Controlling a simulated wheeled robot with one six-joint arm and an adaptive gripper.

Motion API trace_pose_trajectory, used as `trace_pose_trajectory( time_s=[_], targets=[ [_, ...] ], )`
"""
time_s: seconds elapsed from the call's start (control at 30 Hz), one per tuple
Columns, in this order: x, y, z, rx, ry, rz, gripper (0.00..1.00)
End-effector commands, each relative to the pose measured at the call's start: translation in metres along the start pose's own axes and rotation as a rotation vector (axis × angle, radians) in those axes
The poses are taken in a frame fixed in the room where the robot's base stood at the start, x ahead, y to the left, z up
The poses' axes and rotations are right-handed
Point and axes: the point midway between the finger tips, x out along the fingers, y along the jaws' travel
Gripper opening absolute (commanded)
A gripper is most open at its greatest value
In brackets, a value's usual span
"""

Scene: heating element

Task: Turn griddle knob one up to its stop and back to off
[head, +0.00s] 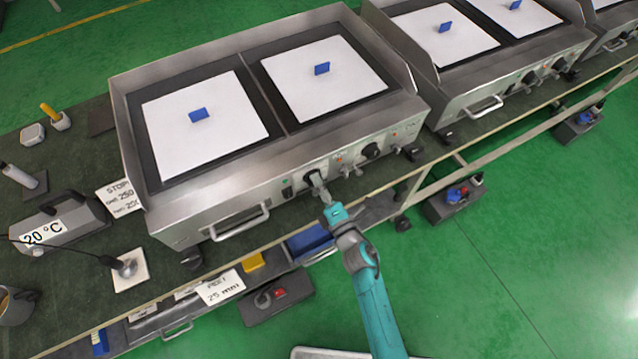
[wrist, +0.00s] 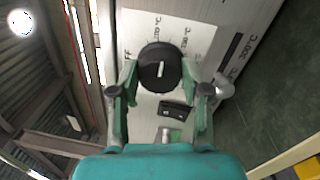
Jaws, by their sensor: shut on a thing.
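The front griddle (head: 215,195) stands on the bench with two black knobs on its front panel. My gripper (head: 318,186) is at the left of these two knobs. In the wrist view this round black knob (wrist: 161,67) sits between the two fingertips of my gripper (wrist: 160,75), which is shut on it from both sides. A white mark on the knob runs roughly upright in that view. A white dial plate (wrist: 200,40) with temperature marks lies behind it, partly hidden by the knob and fingers. The second knob (head: 371,151) is free, to the right.
A griddle handle (head: 237,222) sticks out left of my gripper. A black rocker switch (wrist: 176,109) is close to the knob. A second griddle (head: 490,85) stands at the right. The green floor (head: 500,240) in front is open.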

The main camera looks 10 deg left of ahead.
Motion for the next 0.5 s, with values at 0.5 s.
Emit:
trace_pose_trajectory(
  time_s=[0.5],
  targets=[
    [-0.0007, -0.0027, -0.0011, 0.488, -0.044, -0.011, 0.12]
  ],
)
